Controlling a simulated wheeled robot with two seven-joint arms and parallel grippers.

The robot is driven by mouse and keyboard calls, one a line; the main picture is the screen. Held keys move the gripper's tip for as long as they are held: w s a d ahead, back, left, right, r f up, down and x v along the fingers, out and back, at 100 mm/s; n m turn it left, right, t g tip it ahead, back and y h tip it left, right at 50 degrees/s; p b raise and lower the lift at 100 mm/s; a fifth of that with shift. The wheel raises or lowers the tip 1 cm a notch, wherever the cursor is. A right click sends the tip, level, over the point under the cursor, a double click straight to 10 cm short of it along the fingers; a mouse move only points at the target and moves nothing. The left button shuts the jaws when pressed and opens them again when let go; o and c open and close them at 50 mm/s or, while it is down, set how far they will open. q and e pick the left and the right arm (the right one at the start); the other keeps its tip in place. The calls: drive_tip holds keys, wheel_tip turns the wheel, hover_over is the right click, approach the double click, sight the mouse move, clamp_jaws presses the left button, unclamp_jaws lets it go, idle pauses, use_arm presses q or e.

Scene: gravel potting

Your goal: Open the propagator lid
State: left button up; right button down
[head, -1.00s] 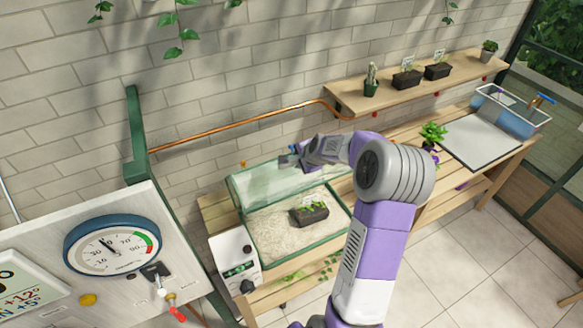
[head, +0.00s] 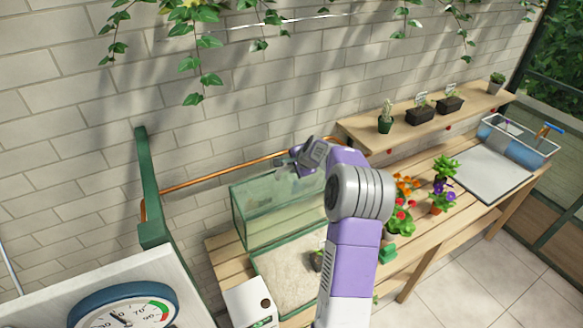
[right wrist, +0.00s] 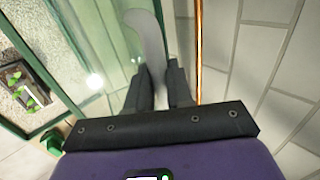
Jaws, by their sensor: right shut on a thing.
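The propagator's clear lid (head: 262,208) with green edges stands raised, close to upright, at the back of its gravel-filled base (head: 258,262). My right gripper (head: 297,167) is at the lid's upper edge, near its right end. In the right wrist view the fingers (right wrist: 160,88) are closed around a pale grey curved piece (right wrist: 150,38), which looks like the lid's handle. Lid glass (right wrist: 95,45) shows to its left. A dark pot with seedlings (right wrist: 22,85) stands on the gravel; my arm mostly hides it in the head view. My left gripper is out of view.
A copper pipe (head: 225,178) runs along the brick wall close behind the lid. The wall shelf (head: 400,132) with pots is to the right. Flowering plants (head: 402,212) stand on the bench beside my arm. A gauge panel (head: 125,310) is at the lower left.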

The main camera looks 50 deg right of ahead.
drive_tip(key=shift+s+a+f, duration=0.15)
drive_tip(key=shift+a+f, duration=0.05)
drive_tip(key=shift+f, duration=0.3)
drive_tip(key=c, duration=1.3)
unclamp_jaws()
drive_tip(key=shift+o, duration=1.1)
drive_tip(key=shift+d, duration=0.15)
drive_tip(key=shift+r, duration=0.15)
drive_tip(key=shift+r, duration=0.15)
drive_tip(key=v, duration=0.7)
drive_tip(key=shift+b, duration=0.4)
